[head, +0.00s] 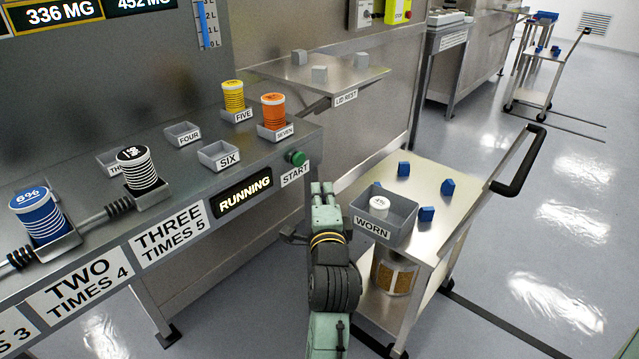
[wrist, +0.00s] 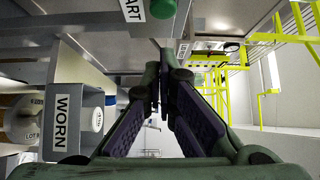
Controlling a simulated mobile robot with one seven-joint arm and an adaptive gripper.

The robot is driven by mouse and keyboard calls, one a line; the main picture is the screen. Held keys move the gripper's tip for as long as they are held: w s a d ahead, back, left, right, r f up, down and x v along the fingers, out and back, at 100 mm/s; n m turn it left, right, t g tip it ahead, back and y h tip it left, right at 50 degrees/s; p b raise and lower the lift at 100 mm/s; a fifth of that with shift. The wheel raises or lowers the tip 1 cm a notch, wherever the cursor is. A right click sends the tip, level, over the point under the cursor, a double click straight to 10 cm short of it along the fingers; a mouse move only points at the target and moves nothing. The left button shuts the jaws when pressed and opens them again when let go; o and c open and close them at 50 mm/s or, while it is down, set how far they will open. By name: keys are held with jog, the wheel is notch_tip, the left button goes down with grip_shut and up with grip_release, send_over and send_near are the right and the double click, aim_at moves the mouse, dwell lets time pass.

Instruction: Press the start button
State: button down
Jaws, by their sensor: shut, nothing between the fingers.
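The round green start button (head: 296,158) sits on the right end of the console front, above a white START label (head: 295,176). In the wrist view the button (wrist: 164,8) is at the top edge, partly cut off, beside its sideways label. My gripper (head: 322,190) is in front of the console's right end, below and right of the button in the picture and apart from it. In the wrist view my gripper (wrist: 162,72) has its dark-padded fingers drawn together with nothing between the tips. A dark display (head: 242,194) left of the button reads RUNNING.
A steel cart (head: 455,190) with a grey WORN bin (head: 385,232) and several blue blocks stands close right of my arm. The console (head: 190,215) carries labelled trays and canisters. A lid-rest shelf (head: 315,75) projects behind. Open floor lies at right.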

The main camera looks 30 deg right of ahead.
jog(key=shift+v, duration=1.15)
jog(key=shift+r, duration=0.1)
